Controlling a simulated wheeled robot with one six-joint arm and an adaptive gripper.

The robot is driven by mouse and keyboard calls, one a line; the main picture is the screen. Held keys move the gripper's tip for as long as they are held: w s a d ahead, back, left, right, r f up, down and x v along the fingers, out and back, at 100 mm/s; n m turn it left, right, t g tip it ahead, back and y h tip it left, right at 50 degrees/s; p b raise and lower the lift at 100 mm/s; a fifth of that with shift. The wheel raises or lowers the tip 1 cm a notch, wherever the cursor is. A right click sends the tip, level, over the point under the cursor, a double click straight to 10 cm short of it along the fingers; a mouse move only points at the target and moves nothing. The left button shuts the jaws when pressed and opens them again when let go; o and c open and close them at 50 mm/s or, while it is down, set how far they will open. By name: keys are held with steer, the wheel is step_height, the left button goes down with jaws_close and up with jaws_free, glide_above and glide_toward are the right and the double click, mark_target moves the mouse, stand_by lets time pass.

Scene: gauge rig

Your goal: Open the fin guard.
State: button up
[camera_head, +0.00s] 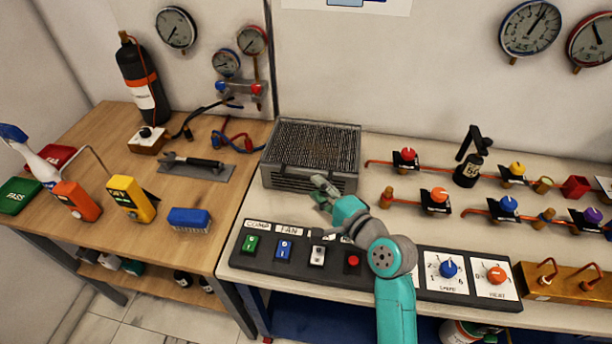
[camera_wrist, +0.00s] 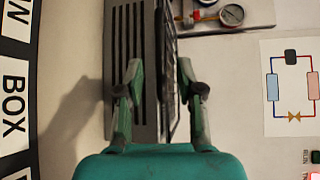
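The fin guard (camera_head: 312,145) is a dark mesh cover on top of a grey slotted metal box (camera_head: 290,180) at the back of the bench. It looks closed, lying flat over the box. In the wrist view the guard (camera_wrist: 172,70) shows nearly edge-on as a thin mesh strip beside the slotted box face (camera_wrist: 130,60). My gripper (camera_head: 324,187) is at the front of the box, near its right half. In the wrist view my gripper (camera_wrist: 160,82) has its fingers apart, with the guard's edge between them in the picture. I cannot tell whether either finger touches it.
A switch panel (camera_head: 290,254) with labelled rockers and a red button lies below my gripper. Valves on copper pipes (camera_head: 435,200) stand to the right. A wooden table (camera_head: 120,220) with tools is at the left. Gauges hang on the wall behind.

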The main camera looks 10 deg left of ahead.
mark_target(306, 178)
steer(key=x, duration=0.6)
jaws_close()
